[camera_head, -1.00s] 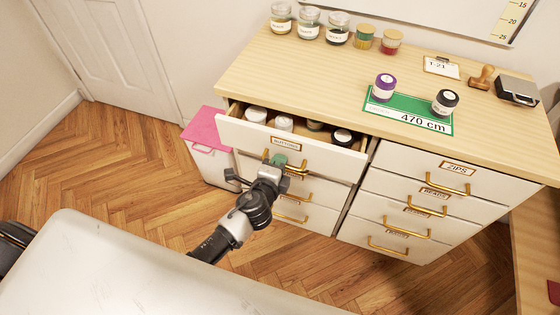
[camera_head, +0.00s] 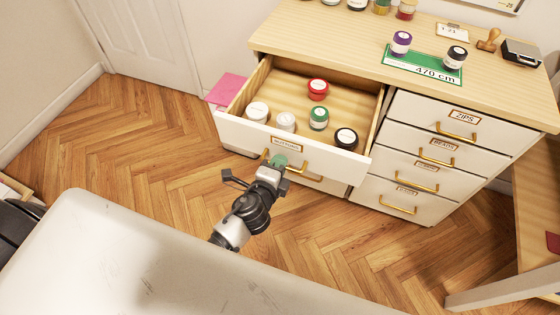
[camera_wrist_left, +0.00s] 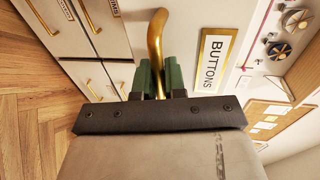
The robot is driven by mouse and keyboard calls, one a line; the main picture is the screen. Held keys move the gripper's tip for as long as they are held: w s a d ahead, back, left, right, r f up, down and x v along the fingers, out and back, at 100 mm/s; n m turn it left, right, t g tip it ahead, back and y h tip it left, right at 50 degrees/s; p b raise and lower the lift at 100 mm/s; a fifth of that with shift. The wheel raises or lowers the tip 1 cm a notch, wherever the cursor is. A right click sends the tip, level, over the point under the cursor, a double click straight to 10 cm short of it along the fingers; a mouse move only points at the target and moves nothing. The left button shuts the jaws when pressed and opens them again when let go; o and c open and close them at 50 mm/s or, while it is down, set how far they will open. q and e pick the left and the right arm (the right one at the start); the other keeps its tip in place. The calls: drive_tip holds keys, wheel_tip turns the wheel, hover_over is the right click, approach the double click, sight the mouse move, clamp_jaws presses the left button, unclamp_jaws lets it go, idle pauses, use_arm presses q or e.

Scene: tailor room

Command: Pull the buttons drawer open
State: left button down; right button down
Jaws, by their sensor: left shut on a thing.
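The buttons drawer (camera_head: 247,132) is the top left drawer of the cabinet and is pulled well out. Several lidded jars stand inside it: a red one (camera_head: 318,90) at the back, and white, green and black ones nearer the front. Its label reads BUTTONS, also in the left wrist view (camera_wrist_left: 216,60). My left gripper (camera_head: 277,161) is shut on the drawer's brass handle (camera_wrist_left: 156,38), with its green fingertips on either side of the bar. The gripper hides part of the handle in the head view. My right gripper is not in view.
The wooden cabinet top (camera_head: 320,45) holds a purple-lidded jar (camera_head: 400,43) and a black-lidded jar (camera_head: 455,58) on a green 470 cm mat (camera_head: 420,68). The right drawers, with the zips drawer (camera_head: 430,112) on top, are closed.

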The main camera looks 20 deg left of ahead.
use_arm(q)
drive_tip(key=shift+s, duration=0.2)
drive_tip(key=c, duration=1.2)
unclamp_jaws()
drive_tip(key=b+v, duration=0.1)
drive_tip(key=v, duration=0.9)
drive_tip(key=shift+s, duration=0.35)
